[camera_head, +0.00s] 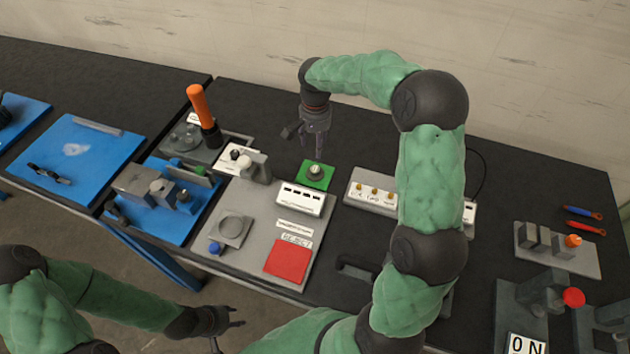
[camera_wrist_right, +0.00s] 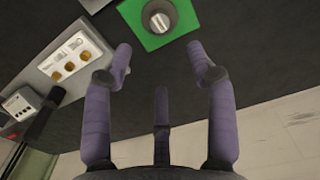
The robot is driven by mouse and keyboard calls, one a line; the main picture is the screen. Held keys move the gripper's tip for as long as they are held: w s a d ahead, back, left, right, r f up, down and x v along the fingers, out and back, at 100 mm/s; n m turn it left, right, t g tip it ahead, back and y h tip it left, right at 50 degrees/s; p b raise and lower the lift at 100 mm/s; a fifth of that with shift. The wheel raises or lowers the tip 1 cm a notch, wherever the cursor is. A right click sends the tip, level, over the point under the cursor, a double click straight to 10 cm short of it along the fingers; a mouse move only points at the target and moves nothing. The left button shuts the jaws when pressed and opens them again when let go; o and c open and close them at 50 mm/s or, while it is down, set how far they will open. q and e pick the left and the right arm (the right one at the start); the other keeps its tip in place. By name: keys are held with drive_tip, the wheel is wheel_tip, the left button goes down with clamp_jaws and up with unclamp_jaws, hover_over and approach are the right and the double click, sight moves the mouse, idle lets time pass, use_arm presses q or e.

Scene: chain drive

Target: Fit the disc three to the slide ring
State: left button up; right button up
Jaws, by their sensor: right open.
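A small round metal part (camera_head: 316,170) sits in a dark holder on a green square (camera_head: 313,183); the wrist view also shows the metal part (camera_wrist_right: 158,17) at its top edge. I cannot tell whether it is the disc three or the slide ring. My right gripper (camera_head: 317,150) points down above and just behind the green square. In the wrist view its fingers (camera_wrist_right: 162,65) are spread and empty, apart from the metal part. A grey round piece (camera_head: 231,227) lies on a square block at the front left of the grey board. My left gripper (camera_head: 238,316) looks open and empty, off the table's front edge.
A white labelled block (camera_head: 300,199) stands just in front of the green square. A tray with brass knobs (camera_head: 374,191) is to the right, and a red square (camera_head: 288,262) is in front. An orange-handled tool (camera_head: 201,108) stands at the left. The table behind the board is clear.

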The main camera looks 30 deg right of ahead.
drive_tip(key=f, duration=0.1)
drive_tip(key=b, duration=0.2)
hover_over(315, 169)
wheel_tip(315, 169, down, 6)
drive_tip(key=shift+w+d+r, duration=0.1)
drive_tip(key=shift+f+b, duration=0.65)
drive_tip(key=shift+f, duration=1.95)
clamp_jaws()
